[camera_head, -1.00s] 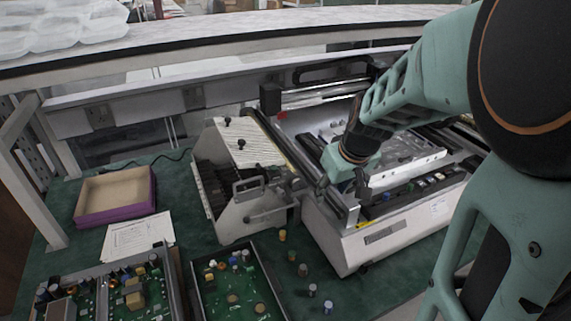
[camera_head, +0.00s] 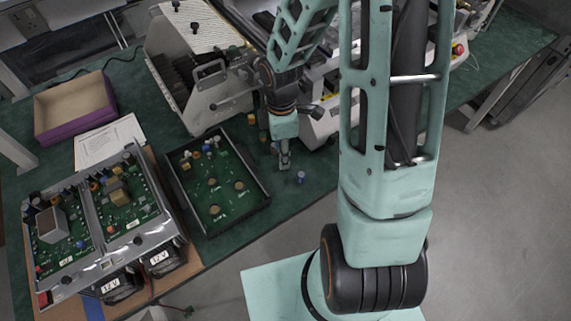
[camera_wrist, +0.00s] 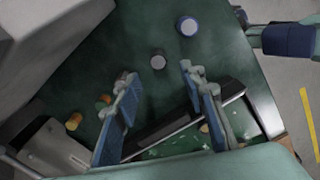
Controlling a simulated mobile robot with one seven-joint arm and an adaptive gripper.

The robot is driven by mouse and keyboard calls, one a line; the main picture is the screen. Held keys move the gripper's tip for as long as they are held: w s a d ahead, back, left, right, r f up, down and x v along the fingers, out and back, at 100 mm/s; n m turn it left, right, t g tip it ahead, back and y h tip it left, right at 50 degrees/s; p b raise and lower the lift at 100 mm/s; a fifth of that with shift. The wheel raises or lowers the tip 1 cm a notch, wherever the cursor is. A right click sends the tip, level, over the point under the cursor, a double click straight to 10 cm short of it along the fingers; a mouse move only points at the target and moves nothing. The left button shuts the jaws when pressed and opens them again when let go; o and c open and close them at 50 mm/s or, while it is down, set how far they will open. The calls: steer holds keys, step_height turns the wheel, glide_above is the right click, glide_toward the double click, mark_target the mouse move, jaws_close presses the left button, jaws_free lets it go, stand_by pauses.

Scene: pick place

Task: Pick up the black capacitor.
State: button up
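In the wrist view, a small dark capacitor with a grey top (camera_wrist: 158,62) stands on the green mat, beyond and between my fingertips; it looks like the black one. My gripper (camera_wrist: 160,78) is open, with nothing between its fingers. In the head view my gripper (camera_head: 284,164) points down over the mat, right of the open circuit-board tray. The dark capacitor cannot be made out clearly there, near or behind the gripper.
A blue capacitor (camera_wrist: 187,25) stands close beyond the dark one; orange capacitors (camera_wrist: 74,121) stand at left. The board tray (camera_head: 262,205) has a raised dark rim. A white machine (camera_head: 322,125) stands right behind the gripper. A purple box (camera_head: 70,137) is far left.

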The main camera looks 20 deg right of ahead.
steer(key=f, duration=0.2)
steer(key=d+f, duration=0.1)
steer(key=f, duration=0.1)
steer(key=shift+s+f, duration=0.1)
steer(key=shift+f, duration=0.6)
steer(key=shift+c, duration=0.4)
steer(key=c, duration=0.8)
